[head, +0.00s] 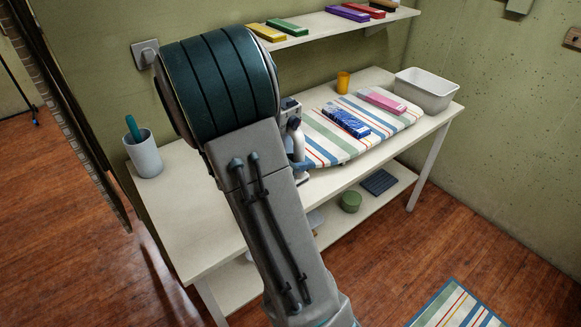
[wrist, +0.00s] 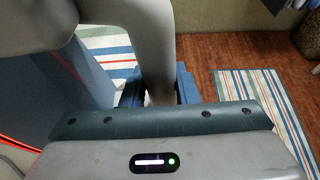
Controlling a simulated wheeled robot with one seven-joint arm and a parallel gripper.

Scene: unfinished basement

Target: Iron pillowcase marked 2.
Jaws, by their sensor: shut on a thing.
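My gripper (wrist: 158,88) is shut on the pale grey handle of the iron (wrist: 157,60), seen close up in the wrist view. In the head view my arm hides most of the iron; a pale part of it (head: 302,176) shows at the left end of the striped ironing board (head: 327,150). A blue patterned folded cloth (head: 347,122) lies on the middle of the board. A pink folded cloth (head: 383,101) with a pale edge lies behind and to its right. I cannot read a number on either cloth.
A white bin (head: 427,90) and an orange cup (head: 343,82) stand at the back of the table (head: 190,215). A grey cup (head: 143,155) stands at its left end. Folded cloths lie on the wall shelf (head: 330,24). A green tin (head: 351,201) sits on the lower shelf.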

